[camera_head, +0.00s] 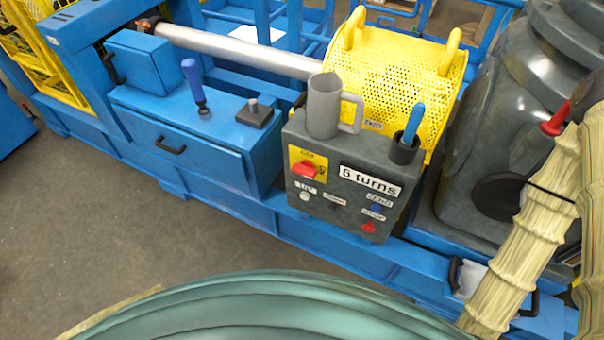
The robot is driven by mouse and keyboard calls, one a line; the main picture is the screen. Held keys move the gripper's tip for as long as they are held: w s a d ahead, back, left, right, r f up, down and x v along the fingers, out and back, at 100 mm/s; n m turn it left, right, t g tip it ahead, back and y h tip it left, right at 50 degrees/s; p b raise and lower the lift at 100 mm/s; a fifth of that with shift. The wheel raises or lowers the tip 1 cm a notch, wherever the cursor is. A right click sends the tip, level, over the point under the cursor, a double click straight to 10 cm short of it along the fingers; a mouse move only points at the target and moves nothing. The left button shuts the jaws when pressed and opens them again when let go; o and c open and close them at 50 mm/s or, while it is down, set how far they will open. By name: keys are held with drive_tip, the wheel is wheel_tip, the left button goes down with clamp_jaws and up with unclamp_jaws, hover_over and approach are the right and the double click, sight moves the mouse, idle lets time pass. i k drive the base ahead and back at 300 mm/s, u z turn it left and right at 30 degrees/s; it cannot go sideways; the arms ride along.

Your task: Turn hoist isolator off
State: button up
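The hoist isolator appears to be the red rotary handle (304,169) on a yellow plate (320,160) at the upper left of the grey control box (345,190). The handle looks roughly crosswise, but the small marks on the plate are too blurred to read its position. The box front also carries a "5 turns" label (370,181), a white button (305,196) marked UP, a dark button, a blue button (376,208) and a red stop button (369,228). Nothing covers the isolator. My gripper is not in view.
A grey mug (323,105) and a dark cup (404,150) with a blue-handled tool stand on the box. A blue cabinet (210,140) with a blue lever (194,82) is to the left. A yellow perforated guard (390,80) is behind. The floor (120,220) in front is clear.

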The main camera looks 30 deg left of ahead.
sight(306, 169)
drive_tip(key=z, duration=1.5)
drive_tip(key=k, duration=1.2)
drive_tip(key=u, duration=1.5)
